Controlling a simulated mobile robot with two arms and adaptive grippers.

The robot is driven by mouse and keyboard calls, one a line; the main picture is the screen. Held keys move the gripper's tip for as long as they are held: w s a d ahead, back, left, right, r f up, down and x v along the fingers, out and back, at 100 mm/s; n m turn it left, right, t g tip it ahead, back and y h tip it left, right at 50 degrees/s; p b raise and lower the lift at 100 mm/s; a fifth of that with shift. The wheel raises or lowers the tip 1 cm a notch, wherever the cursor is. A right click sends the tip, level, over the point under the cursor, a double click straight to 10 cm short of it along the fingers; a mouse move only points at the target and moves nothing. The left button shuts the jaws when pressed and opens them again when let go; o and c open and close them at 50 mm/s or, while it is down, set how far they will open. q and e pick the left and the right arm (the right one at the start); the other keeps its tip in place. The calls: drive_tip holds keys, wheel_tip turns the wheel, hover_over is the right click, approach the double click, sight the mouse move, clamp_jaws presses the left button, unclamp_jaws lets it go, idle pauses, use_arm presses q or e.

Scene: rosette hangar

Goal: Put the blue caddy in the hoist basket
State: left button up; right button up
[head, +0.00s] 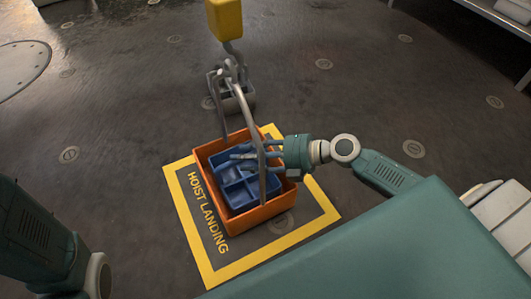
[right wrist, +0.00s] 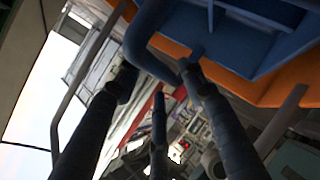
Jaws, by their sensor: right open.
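The blue caddy (head: 238,192), an open box with divided compartments, sits inside the orange hoist basket (head: 252,219). It looks slightly turned relative to the basket walls. My right gripper (head: 238,155) reaches in from the right, with its fingers spread over the caddy's far side beside the basket's grey handle (head: 259,130). In the right wrist view the dark fingers (right wrist: 158,110) stand apart with nothing between them, and the caddy (right wrist: 275,45) and orange basket wall (right wrist: 290,88) show at upper right. Whether a finger touches the caddy is unclear. My left gripper is out of frame.
The basket stands on the yellow-bordered landing mat (head: 205,262) marked HOIST LANDING. A yellow hoist block (head: 225,18) hangs above the handle's top. A grey piece (head: 237,97) stands behind. The floor to the left is clear.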

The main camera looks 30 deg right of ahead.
drive_tip(key=p+v, duration=0.2)
drive_tip(key=v, duration=0.8)
drive_tip(key=shift+p, duration=0.3)
